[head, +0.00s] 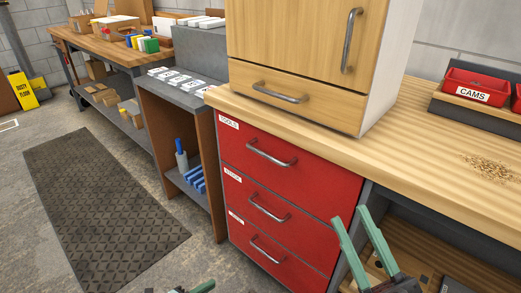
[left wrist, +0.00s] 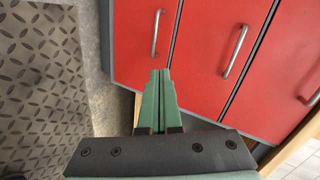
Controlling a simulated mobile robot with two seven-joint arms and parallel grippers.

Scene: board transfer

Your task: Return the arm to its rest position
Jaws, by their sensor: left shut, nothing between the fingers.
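My left gripper (head: 205,286) shows only as a green sliver at the bottom edge of the head view. In the left wrist view its two green fingers (left wrist: 160,73) are pressed together with nothing between them. They point toward the red drawer cabinet (head: 290,185), whose red drawer fronts (left wrist: 205,38) also fill much of the wrist view. I cannot tell the exact gap between fingertips and drawers. My right gripper (head: 350,213) stands at the lower right of the head view, in front of the bench. Its green fingers are apart and empty.
The wooden worktop (head: 425,130) carries a wooden cupboard (head: 295,40), red bins (head: 478,88) and a scatter of small bits (head: 488,167). A grey shelf unit (head: 175,95) stands left of the drawers. The floor with the dark mat (head: 100,205) is clear. All drawers look closed.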

